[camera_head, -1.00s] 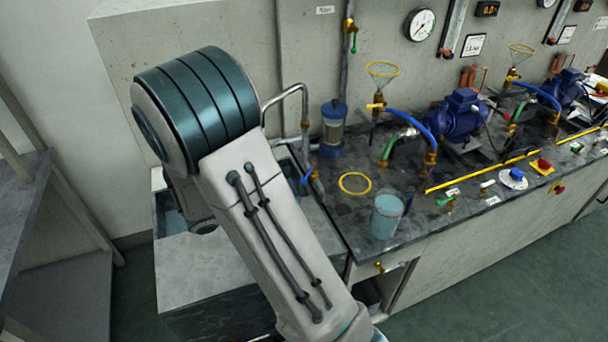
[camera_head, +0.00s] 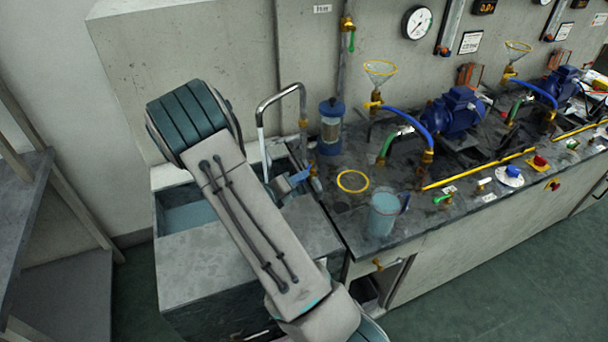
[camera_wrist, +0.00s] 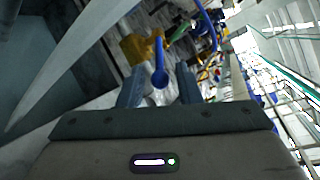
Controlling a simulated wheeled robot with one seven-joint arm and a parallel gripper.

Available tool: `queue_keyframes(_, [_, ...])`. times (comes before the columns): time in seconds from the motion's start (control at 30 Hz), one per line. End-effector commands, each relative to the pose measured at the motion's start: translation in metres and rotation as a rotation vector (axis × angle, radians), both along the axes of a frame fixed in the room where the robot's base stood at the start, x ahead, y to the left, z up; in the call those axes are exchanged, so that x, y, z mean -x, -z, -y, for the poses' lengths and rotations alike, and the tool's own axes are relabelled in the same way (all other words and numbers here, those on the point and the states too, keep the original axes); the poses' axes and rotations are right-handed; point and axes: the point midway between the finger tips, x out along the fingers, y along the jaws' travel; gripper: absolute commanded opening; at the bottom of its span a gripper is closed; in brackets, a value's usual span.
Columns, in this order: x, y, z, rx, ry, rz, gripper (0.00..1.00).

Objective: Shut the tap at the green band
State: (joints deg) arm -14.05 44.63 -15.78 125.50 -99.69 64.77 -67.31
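The sink tap has a bent metal spout (camera_head: 282,92), and a pale stream (camera_head: 264,150) runs down from it into the sink (camera_head: 162,215). In the wrist view, the tap's blue lever (camera_wrist: 160,72) points toward my gripper (camera_wrist: 160,90), with a brass fitting (camera_wrist: 140,48) beside it. The two fingers stand apart, one on each side of the lever's end, with gaps visible. Contact cannot be told. In the head view my gripper (camera_head: 287,184) is small, beside the tap's base. I cannot make out which mark is the green band.
A beaker of bluish liquid (camera_head: 383,214) and a yellow ring (camera_head: 353,181) are on the counter right of the sink. A blue-capped cylinder (camera_head: 332,128) stands behind. Blue pumps (camera_head: 455,112), hoses and a round gauge (camera_head: 419,22) are further right. My arm crosses the sink front.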

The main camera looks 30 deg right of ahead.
Motion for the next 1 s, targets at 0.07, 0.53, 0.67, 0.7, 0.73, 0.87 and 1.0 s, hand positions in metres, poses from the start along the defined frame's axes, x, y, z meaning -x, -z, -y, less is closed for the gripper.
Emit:
queue_keyframes(0.07, [-0.003,0.002,0.012,0.000,0.002,-0.001,0.31])
queue_keyframes(0.53, [-0.009,0.007,0.030,-0.002,0.001,0.000,0.31])
queue_keyframes(0.67, [-0.009,0.007,0.030,-0.002,0.001,0.000,0.09])
queue_keyframes(0.7, [-0.009,0.007,0.030,-0.001,0.001,0.001,0.00])
queue_keyframes(0.73, [-0.009,0.007,0.030,-0.002,0.001,0.000,0.00])
queue_keyframes(0.87, [-0.009,0.007,0.029,-0.001,0.001,0.001,0.00])
queue_keyframes(1.0, [-0.013,0.006,0.022,-0.001,0.006,0.001,0.00])
